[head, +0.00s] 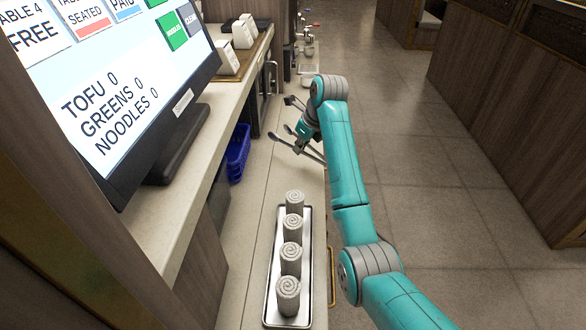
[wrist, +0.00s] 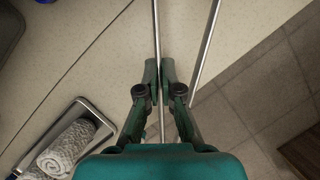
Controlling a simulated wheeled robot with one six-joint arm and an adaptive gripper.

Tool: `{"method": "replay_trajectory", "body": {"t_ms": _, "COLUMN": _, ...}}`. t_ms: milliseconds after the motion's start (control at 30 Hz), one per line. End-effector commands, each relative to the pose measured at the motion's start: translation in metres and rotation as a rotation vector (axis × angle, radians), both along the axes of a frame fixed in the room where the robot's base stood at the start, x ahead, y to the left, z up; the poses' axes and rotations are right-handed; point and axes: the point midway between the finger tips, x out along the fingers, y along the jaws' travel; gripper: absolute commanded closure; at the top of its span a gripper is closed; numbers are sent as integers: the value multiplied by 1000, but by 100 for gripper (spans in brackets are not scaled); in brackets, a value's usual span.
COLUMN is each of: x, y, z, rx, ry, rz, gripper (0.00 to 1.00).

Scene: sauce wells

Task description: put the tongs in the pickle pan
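My gripper (head: 301,147) is at the far part of the counter, beyond the tray of rolled towels. In the wrist view its two fingers (wrist: 160,85) are close together on a thin metal rod (wrist: 156,30). A second rod (wrist: 206,40) lies to the right of the fingers, and the two spread apart toward the top. They look like the two arms of the tongs. In the head view dark, thin arms with rounded ends (head: 289,130) stick out around the gripper. I cannot make out a pickle pan in either view.
A metal tray (head: 270,300) with several rolled grey towels (head: 291,258) lies on the near counter. A blue basket (head: 238,152) stands to the left, under the shelf. A large order screen (head: 110,70) fills the upper left. The floor to the right is open.

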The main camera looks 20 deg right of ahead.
Motion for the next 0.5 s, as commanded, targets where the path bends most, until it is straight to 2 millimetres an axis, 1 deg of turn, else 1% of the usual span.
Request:
{"method": "replay_trajectory", "body": {"t_ms": 33, "x": 0, "y": 0, "z": -10, "rx": 0, "ry": 1, "rz": 0, "gripper": 100}}
{"method": "replay_trajectory", "body": {"t_ms": 100, "x": -1, "y": 0, "z": -22, "rx": 0, "ry": 1, "rz": 0, "gripper": 100}}
{"method": "replay_trajectory", "body": {"t_ms": 333, "x": 0, "y": 0, "z": -43, "rx": 0, "ry": 0, "rz": 1, "gripper": 100}}
{"method": "replay_trajectory", "body": {"t_ms": 500, "x": 0, "y": 0, "z": -65, "rx": 0, "ry": 0, "rz": 0, "gripper": 100}}
